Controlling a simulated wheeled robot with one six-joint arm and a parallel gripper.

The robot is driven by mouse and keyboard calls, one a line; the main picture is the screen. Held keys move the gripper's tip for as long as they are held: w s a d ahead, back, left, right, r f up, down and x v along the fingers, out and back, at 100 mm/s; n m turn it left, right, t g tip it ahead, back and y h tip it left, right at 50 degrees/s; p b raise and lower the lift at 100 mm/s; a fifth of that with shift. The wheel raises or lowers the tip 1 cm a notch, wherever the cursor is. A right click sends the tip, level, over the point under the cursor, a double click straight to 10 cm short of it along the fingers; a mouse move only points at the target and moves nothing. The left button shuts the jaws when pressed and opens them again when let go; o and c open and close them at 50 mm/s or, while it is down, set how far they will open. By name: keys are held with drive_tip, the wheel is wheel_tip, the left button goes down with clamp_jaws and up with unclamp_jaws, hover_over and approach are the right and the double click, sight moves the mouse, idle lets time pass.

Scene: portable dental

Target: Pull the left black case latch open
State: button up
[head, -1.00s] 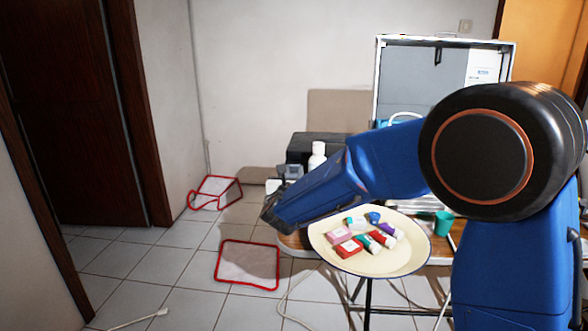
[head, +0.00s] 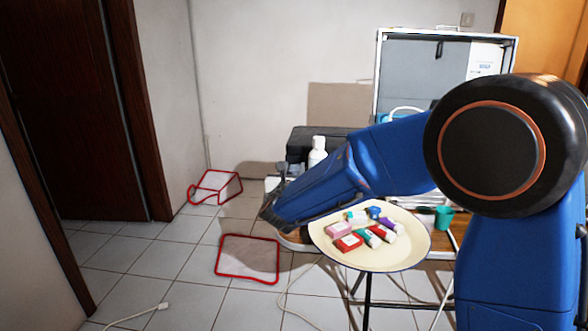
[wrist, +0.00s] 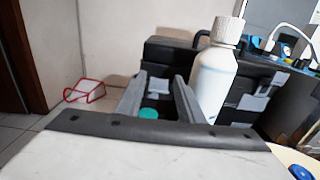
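The black case (wrist: 178,55) stands behind my fingers in the wrist view. In the head view its dark top (head: 300,137) shows behind the white bottle and my arm. The left latch (wrist: 157,86), a grey tab on the case front, appears between my fingers in the picture. The right latch (wrist: 256,98) is right of the bottle. My gripper (wrist: 160,80) is open, its two grey fingers apart with nothing held. I cannot tell whether a finger touches the latch. In the head view my gripper (head: 281,172) is small and partly hidden by my arm.
A white bottle (wrist: 214,78) stands close right of my right finger, in front of the case. A teal cap (wrist: 148,113) shows low between the fingers. A cream tray (head: 400,258) with several small boxes and tubes stands right, before the open silver case (head: 408,62).

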drive_tip(key=s, duration=1.6)
drive_tip(key=shift+s+a, duration=0.15)
drive_tip(key=shift+a, duration=0.1)
